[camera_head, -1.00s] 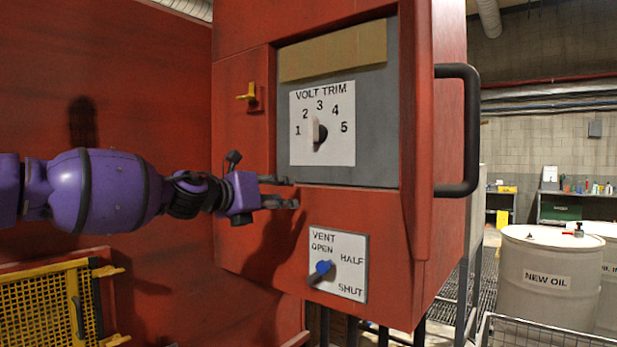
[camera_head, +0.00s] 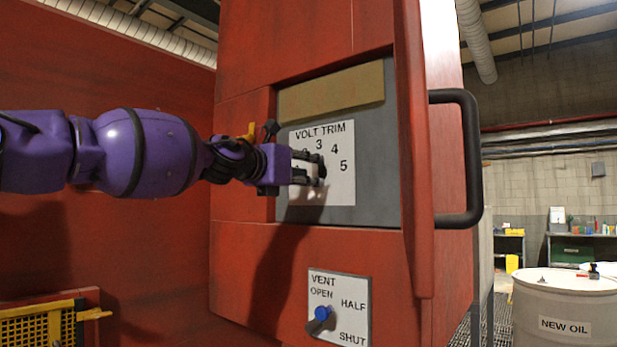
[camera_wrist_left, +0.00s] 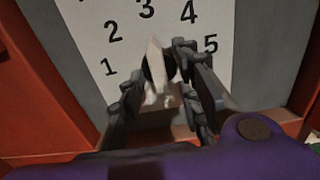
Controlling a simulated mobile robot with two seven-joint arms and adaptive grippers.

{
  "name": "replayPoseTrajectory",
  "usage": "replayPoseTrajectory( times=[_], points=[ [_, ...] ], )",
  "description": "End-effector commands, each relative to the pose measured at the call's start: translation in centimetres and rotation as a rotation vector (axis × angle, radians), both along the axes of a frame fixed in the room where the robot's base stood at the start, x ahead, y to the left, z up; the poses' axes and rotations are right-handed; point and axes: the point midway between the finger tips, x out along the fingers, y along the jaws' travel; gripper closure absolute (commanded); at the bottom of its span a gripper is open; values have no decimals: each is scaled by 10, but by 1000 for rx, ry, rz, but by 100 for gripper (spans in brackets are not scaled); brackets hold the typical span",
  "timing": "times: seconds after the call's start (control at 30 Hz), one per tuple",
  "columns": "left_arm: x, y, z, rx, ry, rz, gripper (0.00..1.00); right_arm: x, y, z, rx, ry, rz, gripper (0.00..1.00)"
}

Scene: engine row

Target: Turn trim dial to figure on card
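The VOLT TRIM plate (camera_head: 340,188) is white with figures 1 to 5 in an arc; my gripper hides 1 and 2 in the head view. The trim dial (camera_wrist_left: 156,73) has a pale pointer on a dark hub, and its narrow end points up roughly towards 3 in the left wrist view. My left gripper (camera_head: 308,171) is at the dial. In the left wrist view its open fingers (camera_wrist_left: 156,82) are on either side of the dial, the right one closer; contact cannot be told. No card with a readable figure shows. My right gripper is out of view.
A VENT plate (camera_head: 340,310) with a blue knob (camera_head: 320,314) is below on the red cabinet. A black bar handle (camera_head: 470,160) stands out at the right. A yellow switch (camera_head: 250,131) is partly behind my arm. A blank tan strip (camera_head: 330,93) is above the dial plate.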

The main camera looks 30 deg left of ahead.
Motion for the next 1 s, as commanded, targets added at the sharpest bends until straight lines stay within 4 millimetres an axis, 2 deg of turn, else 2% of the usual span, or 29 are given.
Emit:
replayPoseTrajectory(
  times=[0.3,0.57,1.0],
  points=[
    [2,0,1,-1,-2,0,69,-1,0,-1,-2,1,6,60],
    [2,0,1,-1,-1,0,100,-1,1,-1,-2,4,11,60],
    [3,0,0,-62,5,-1,100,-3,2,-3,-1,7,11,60]
  ],
)
